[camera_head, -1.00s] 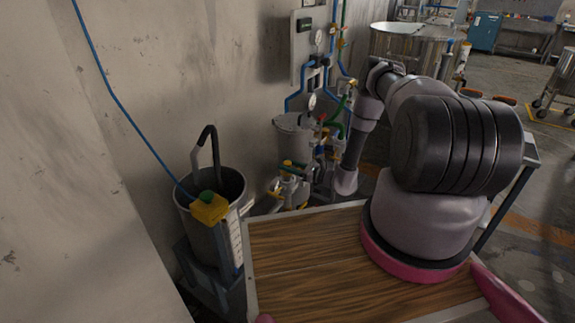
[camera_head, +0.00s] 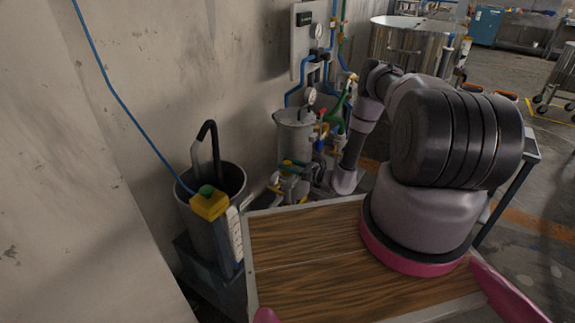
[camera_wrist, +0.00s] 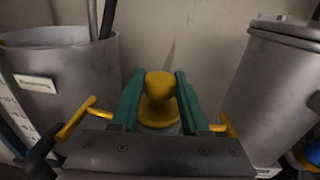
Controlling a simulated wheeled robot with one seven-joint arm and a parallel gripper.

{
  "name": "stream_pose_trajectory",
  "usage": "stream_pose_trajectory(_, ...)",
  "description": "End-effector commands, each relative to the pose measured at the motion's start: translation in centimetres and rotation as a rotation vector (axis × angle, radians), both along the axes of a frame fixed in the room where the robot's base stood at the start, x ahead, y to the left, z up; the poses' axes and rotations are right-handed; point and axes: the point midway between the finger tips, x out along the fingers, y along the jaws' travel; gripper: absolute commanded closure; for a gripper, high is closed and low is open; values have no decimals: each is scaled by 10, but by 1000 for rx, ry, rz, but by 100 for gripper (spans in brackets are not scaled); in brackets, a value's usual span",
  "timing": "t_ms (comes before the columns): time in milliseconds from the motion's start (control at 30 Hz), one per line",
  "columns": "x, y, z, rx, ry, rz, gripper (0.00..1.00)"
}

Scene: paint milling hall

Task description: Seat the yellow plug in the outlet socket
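The yellow plug (camera_wrist: 159,88) shows in the wrist view, with a rounded head and a wider collar; something grey lies just below it. My gripper (camera_wrist: 159,82) has its two green fingers close against both sides of the plug, which appears held upright. In the head view my arm reaches down toward the pipework by the wall; my gripper is small there, and I cannot clearly separate it from the yellow and green fittings. I cannot make out the outlet socket for certain in either view.
A grey bucket (camera_wrist: 68,72) stands left of my gripper, a grey vessel (camera_wrist: 275,85) right of it, with the wall behind. A pressure gauge (camera_head: 310,95) sits above the pipework.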

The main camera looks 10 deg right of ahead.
Motion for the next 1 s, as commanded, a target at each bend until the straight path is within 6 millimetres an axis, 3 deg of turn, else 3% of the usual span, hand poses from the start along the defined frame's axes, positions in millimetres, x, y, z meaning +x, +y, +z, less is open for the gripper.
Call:
stream_pose_trajectory(33,0,0,0,0,0,0,34)
stream_pose_trajectory(67,0,0,0,0,0,0,22)
stream_pose_trajectory(467,-3,-5,0,-1,1,-1,22)
stream_pose_trajectory(1000,-63,-75,0,0,0,-2,22)
